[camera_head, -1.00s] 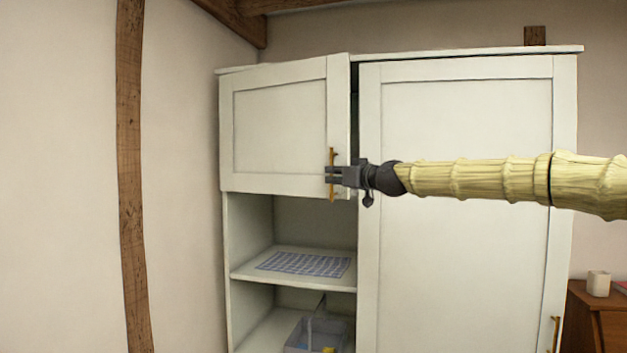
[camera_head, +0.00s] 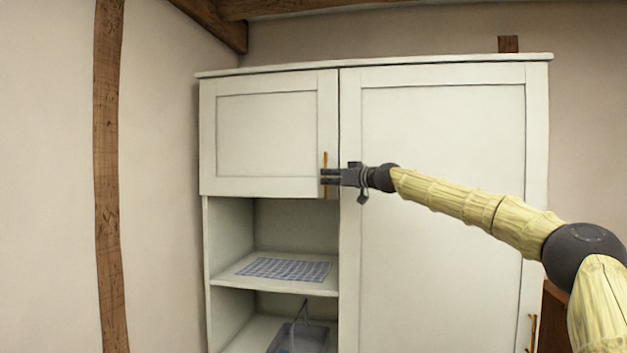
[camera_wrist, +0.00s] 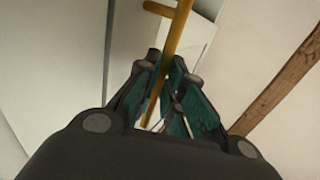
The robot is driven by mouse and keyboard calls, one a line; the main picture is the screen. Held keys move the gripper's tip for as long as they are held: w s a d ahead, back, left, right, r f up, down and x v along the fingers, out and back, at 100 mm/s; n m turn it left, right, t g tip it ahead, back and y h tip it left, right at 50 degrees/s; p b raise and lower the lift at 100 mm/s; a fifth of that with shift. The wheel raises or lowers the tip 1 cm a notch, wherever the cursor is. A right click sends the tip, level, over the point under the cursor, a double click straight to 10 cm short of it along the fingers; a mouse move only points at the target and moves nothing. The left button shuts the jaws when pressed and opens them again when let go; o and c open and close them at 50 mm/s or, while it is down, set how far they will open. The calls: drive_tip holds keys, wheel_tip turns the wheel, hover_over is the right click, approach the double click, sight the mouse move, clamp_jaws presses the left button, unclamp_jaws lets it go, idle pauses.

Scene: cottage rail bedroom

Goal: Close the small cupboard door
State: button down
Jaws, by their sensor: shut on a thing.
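The small cupboard door (camera_head: 267,136) is a cream panel at the upper left of the wardrobe. In the head view it lies flush, or nearly flush, with the wardrobe front. Its upright brass handle (camera_head: 325,161) is near the door's right edge. My gripper (camera_head: 326,177) is shut on the handle at its lower middle, reaching in from the right. In the wrist view, the brass handle (camera_wrist: 176,32) runs down between the fingers of my gripper (camera_wrist: 165,75). The fingers hide part of the handle.
The tall wardrobe door (camera_head: 440,200) to the right is shut, with a handle (camera_head: 532,333) low at its right edge. Open shelves below hold a patterned cloth (camera_head: 286,269) and a grey bin (camera_head: 300,338). A wooden post (camera_head: 108,190) stands at the left wall.

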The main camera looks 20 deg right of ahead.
drive_tip(key=shift+w+d+r, duration=0.15)
drive_tip(key=shift+d+r, duration=0.35)
drive_tip(key=shift+r, duration=0.05)
drive_tip(key=c, duration=1.7)
unclamp_jaws()
drive_tip(key=shift+w+f, duration=0.15)
drive_tip(key=shift+o, duration=0.9)
drive_tip(key=shift+w+d+f, duration=0.15)
drive_tip(key=shift+d, duration=0.05)
drive_tip(key=shift+f, duration=0.1)
drive_tip(key=shift+a, duration=0.1)
drive_tip(key=shift+f, duration=0.1)
